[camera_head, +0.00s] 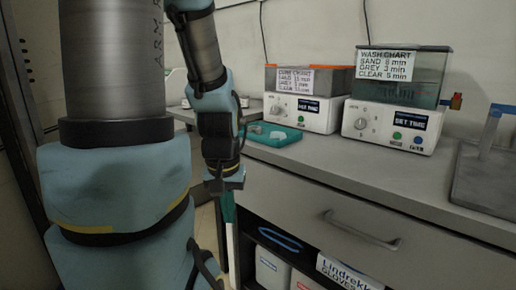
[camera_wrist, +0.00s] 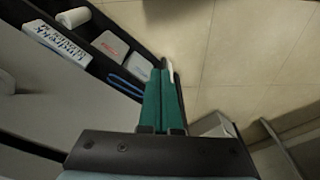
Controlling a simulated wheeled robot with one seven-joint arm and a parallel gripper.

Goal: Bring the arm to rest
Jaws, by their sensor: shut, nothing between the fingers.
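My arm hangs in front of the bench in the head view, with its wrist left of the drawer front. My gripper (camera_head: 228,212) points down there, in front of the cabinet's left edge, with its green fingers partly seen. In the wrist view my gripper (camera_wrist: 167,70) shows two green fingers lying together, shut, with nothing between them. Below them are the tiled floor (camera_wrist: 240,50) and the edge of the open shelf.
The bench top (camera_head: 340,155) carries two white machines, one with a grey tank (camera_head: 310,115) and one with a teal tank (camera_head: 395,125). A drawer (camera_head: 350,215) and a shelf with boxes (camera_head: 270,268) are below.

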